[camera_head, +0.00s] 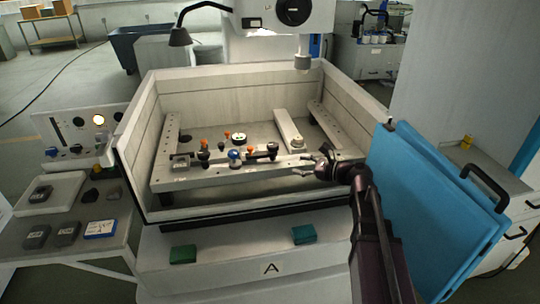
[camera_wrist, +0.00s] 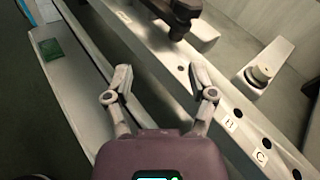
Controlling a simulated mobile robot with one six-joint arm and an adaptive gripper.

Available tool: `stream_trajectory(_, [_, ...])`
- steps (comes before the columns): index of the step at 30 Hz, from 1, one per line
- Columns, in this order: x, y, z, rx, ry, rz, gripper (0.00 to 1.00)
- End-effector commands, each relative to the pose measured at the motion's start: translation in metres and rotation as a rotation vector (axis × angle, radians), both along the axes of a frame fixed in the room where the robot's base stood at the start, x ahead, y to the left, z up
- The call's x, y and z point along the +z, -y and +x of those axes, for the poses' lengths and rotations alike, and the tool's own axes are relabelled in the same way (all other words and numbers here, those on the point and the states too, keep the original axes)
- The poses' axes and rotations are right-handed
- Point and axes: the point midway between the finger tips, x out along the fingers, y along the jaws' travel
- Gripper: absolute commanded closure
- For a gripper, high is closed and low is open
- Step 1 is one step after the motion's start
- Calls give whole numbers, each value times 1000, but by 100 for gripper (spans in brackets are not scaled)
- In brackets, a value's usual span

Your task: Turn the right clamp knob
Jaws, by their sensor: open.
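A dark clamp with a black knob (camera_head: 272,147) stands at the right end of the row of fixtures on the front rail (camera_head: 215,178) inside the machine tank. It looks like the right clamp knob. A dark clamp part (camera_wrist: 180,12) also shows at the top edge of the wrist view, cut off by the frame. My gripper (camera_head: 303,167) is over the front rail, to the right of that clamp. In the wrist view, my gripper (camera_wrist: 161,75) has its two fingers spread, with nothing between them and the dark part beyond the tips.
A round metal post (camera_head: 298,141) stands on the pale bar to the right. The tank's front wall (camera_head: 260,207) is close below my gripper. A blue panel (camera_head: 425,200) stands at right.

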Motion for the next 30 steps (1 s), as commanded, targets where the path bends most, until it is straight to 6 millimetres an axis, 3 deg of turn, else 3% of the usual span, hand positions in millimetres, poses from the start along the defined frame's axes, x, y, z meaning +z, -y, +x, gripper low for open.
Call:
stream_trajectory(3, [1, 4, 14, -45, -77, 145, 28])
stream_trajectory(9, [10, 8, 23, -75, -145, 270, 28])
stream_trajectory(23, [12, 7, 24, -76, -151, 280, 28])
stream_trajectory(30, [12, -4, 30, -74, -151, 279, 28])
